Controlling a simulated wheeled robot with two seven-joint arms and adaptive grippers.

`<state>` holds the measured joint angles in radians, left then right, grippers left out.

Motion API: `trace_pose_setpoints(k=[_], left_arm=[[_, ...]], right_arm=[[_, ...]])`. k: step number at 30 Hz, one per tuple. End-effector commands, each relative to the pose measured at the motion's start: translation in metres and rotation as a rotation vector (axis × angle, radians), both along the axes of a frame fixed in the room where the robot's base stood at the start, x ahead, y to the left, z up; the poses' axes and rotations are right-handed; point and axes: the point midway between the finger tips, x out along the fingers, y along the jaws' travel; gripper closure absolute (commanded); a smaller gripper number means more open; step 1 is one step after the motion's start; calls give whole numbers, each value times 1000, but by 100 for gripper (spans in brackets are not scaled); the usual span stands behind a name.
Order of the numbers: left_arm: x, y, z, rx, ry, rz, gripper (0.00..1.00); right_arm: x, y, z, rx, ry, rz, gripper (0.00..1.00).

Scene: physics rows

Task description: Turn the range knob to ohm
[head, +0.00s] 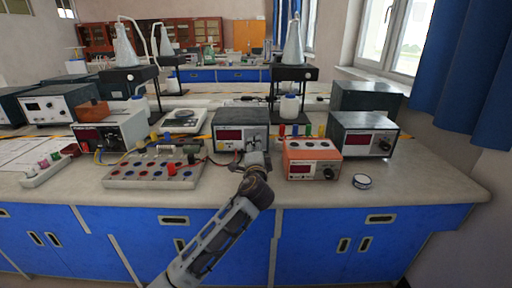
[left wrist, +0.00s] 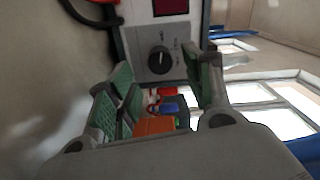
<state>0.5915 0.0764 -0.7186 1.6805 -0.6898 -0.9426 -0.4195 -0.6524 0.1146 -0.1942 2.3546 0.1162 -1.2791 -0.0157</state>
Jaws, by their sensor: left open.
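The meter (head: 228,138) is a dark-topped box with a light front and a red display, standing mid-bench in the head view. Its range knob (left wrist: 160,60) is round and black in the left wrist view, with small printed marks around it. The marks are too small to read, and I cannot tell which one the knob points at. My left gripper (head: 255,160) is in front of the meter's right side and hides the knob in the head view. In the left wrist view its green-padded fingers (left wrist: 166,72) are apart, with the knob showing between them, not visibly touched.
An orange-fronted meter (head: 312,170) stands close right of my gripper, with a dark meter (head: 362,135) behind it. A socket board (head: 150,172) with a red plug and cables lies to the left.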

Motion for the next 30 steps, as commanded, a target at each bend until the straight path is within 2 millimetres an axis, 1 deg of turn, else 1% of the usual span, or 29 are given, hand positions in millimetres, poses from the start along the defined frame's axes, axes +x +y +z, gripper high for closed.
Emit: trace_pose_setpoints(k=[1, 6, 12, 15, 26, 30], left_arm=[[5, 0, 0, 1, -1, 1, 49], [21, 0, 0, 0, 0, 0, 49], [34, 0, 0, -1, -1, -1, 49], [38, 0, 0, -1, 0, -1, 49], [39, 0, 0, -1, 0, 0, 49], [39, 0, 0, -1, 0, 0, 67]], right_arm=[[0, 1, -4, 3, -3, -1, 60], [0, 3, -12, 17, -16, -4, 60], [-4, 6, -24, 30, -13, -7, 60], [-5, 6, -27, 32, -12, -7, 60], [0, 6, -23, 33, -28, -7, 60], [1, 6, -22, 33, -28, -6, 60]])
